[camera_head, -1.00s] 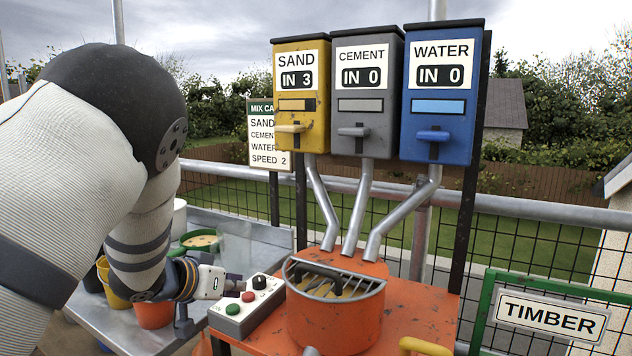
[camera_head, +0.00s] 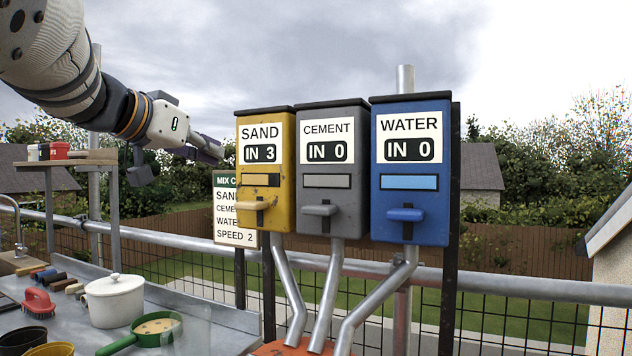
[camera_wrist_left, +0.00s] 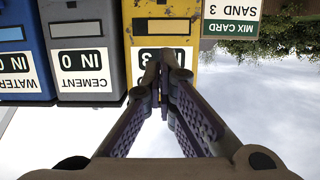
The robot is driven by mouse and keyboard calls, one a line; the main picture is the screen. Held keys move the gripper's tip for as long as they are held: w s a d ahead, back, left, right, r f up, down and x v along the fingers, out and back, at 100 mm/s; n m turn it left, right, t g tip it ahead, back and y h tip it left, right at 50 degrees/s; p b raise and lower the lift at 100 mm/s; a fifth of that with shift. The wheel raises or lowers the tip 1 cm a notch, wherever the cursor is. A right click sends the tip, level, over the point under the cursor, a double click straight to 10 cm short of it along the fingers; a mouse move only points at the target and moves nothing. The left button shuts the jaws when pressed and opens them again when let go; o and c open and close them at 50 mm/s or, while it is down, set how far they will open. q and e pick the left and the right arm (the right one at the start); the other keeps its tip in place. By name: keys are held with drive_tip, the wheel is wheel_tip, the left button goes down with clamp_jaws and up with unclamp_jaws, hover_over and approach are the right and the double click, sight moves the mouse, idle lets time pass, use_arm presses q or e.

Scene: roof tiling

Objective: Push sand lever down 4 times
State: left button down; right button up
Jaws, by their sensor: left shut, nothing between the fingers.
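The yellow sand dispenser (camera_head: 266,172) reads IN 3. Its pale yellow lever (camera_head: 256,206) sticks out of the front near the bottom. My left gripper (camera_head: 218,152) is shut and empty, up beside the left edge of the sand dispenser at about the height of its label. In the left wrist view the picture is upside down; the shut fingertips (camera_wrist_left: 163,70) cover part of the sand label, and the sand dispenser (camera_wrist_left: 160,25) fills the space behind them. The sand lever is not seen in that view. My right gripper is not in view.
The grey cement dispenser (camera_head: 332,170) and blue water dispenser (camera_head: 412,170), both reading IN 0, stand to the right. A mix card (camera_head: 230,215) hangs behind at left. A white pot (camera_head: 113,302) and green pan (camera_head: 150,330) stand on the metal bench at lower left.

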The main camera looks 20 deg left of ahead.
use_arm(q)
approach(261, 191)
drive_tip(key=w+r, duration=0.1)
drive_tip(key=w, duration=0.2)
drive_tip(key=w+r, duration=0.1)
drive_tip(key=shift+w+d+r, duration=0.15)
drive_tip(key=shift+w+r, duration=0.2)
drive_tip(key=shift+w, duration=0.05)
wheel_tip(261, 191, down, 3)
drive_tip(key=shift+s+r, duration=0.15)
drive_tip(key=shift+r, duration=0.05)
drive_tip(key=shift+f, duration=0.6)
